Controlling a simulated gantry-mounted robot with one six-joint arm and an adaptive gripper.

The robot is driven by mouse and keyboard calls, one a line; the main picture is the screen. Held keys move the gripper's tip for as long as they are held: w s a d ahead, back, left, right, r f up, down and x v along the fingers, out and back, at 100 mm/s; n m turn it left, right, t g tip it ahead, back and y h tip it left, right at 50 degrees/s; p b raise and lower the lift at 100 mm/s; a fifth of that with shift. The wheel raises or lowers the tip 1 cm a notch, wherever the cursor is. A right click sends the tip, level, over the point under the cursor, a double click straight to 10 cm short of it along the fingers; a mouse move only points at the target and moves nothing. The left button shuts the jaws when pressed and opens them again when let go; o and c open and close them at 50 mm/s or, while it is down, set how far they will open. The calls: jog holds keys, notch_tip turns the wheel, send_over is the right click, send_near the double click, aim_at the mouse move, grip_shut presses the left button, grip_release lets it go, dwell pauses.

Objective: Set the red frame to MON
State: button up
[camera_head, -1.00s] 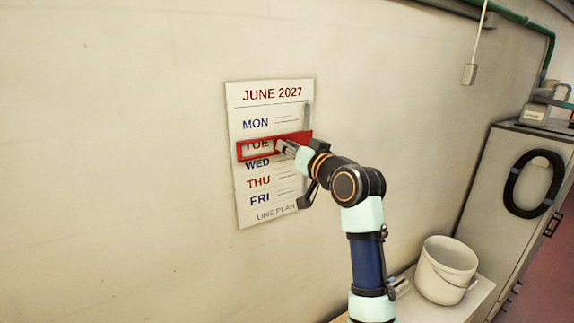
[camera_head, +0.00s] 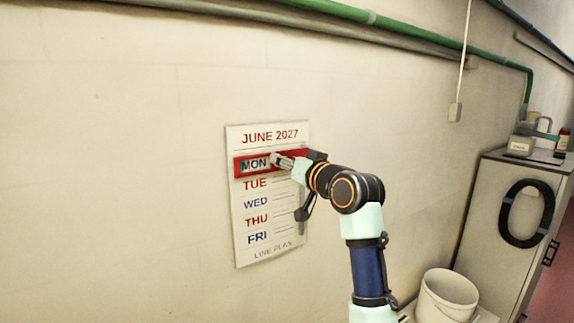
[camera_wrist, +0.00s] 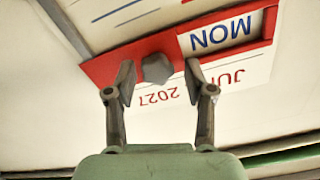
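The red frame (camera_head: 292,154) is on a white wall calendar (camera_head: 240,225) and surrounds the MON row, below the JUNE 2027 heading. In the wrist view the red frame (camera_wrist: 108,68) appears upside down, with the blue word MON (camera_wrist: 221,34) fully inside its window. A grey knob (camera_wrist: 156,69) stands on the frame beside the window. My gripper (camera_wrist: 157,76) has one finger on each side of the knob, with a small gap on both sides. In the head view my gripper (camera_head: 281,161) is at the frame's right part and hides the knob.
TUE, WED, THU and FRI show uncovered below the frame. A white bucket (camera_head: 446,297) stands low on the right. A grey cabinet (camera_head: 490,215) with a black coil (camera_head: 527,214) is further right. A green pipe (camera_head: 440,42) runs along the wall above.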

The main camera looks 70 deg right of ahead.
jog(key=shift+f, duration=0.15)
jog(key=v, duration=1.2)
jog(key=w+a+f+n+y, duration=0.3)
jog(key=w+a+f, duration=0.65)
jog(key=a, duration=0.45)
jog(key=w+a+f+n+y, duration=0.35)
jog(key=w+a+f, duration=0.45)
jog(key=a+f, duration=0.4)
jog(key=s+a+f+n+y, duration=0.1)
jog(key=a+f, duration=0.3)
jog(key=a, duration=0.5)
jog(key=s+a+f+n+g+y, duration=0.1)
jog(key=a+f, duration=0.3)
jog(key=a, duration=0.5)
jog(key=s+a+f+n+y, duration=0.3)
jog(key=a+f, duration=0.1)
jog(key=a, duration=0.5)
jog(key=shift+s+a, duration=0.15)
jog(key=shift+s, duration=0.2)
